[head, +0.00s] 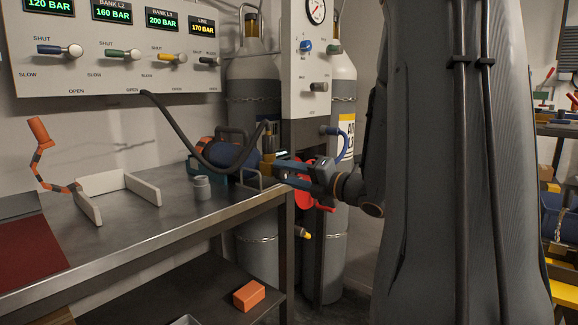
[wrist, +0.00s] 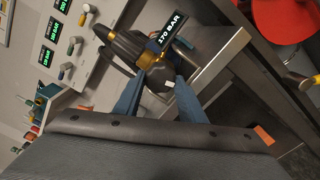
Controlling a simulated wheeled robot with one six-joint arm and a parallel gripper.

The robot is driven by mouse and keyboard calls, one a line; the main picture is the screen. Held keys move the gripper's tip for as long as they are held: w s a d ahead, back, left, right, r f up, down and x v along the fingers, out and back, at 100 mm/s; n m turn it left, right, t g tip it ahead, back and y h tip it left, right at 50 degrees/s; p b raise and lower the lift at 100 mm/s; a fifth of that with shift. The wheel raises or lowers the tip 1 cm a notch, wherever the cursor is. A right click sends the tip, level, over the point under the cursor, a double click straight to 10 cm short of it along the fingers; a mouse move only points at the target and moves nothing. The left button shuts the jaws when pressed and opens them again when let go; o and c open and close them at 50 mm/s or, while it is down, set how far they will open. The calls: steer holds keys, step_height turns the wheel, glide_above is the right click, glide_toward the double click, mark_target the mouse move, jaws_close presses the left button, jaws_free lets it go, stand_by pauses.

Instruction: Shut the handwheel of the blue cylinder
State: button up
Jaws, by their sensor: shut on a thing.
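The blue cylinder (head: 232,153) lies on its side in a cradle at the right end of the metal bench. A brass valve (head: 268,142) sits at its right end, with a black hose attached. My gripper (head: 284,167) reaches in from the right at the bench's edge, at the valve end. In the wrist view, my gripper's two blue fingers (wrist: 158,92) are closed around the dark handwheel (wrist: 158,79), which bears a white mark. A small display (wrist: 172,31) beside it reads 170 BAR. In the head view my gripper hides the handwheel.
A wall panel (head: 120,75) with several coloured levers and pressure displays is at upper left. Tall grey cylinders (head: 254,75) stand behind the bench. A grey cup (head: 202,188) and a white holder (head: 118,181) stand on the bench (head: 150,240). An orange block (head: 249,294) lies on the lower shelf.

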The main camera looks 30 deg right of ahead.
steer(key=m+p, duration=0.1)
steer(key=m, duration=0.1)
steer(key=m+p, duration=0.1)
steer(key=p, duration=0.1)
steer(key=m+p, duration=0.2)
steer(key=shift+s+r+m, duration=0.1)
steer(key=shift+r+m, duration=0.15)
steer(key=shift+m, duration=0.05)
steer(key=m+p, duration=0.8)
steer(key=m, duration=0.3)
steer(key=m+p, duration=0.9)
steer(key=m, duration=0.2)
steer(key=m+p, duration=0.9)
steer(key=m, duration=0.2)
steer(key=shift+w+d+f+m, duration=0.2)
steer(key=shift+d+m, duration=0.1)
steer(key=shift+d, duration=0.1)
steer(key=o, duration=1)
steer(key=shift+o, duration=0.2)
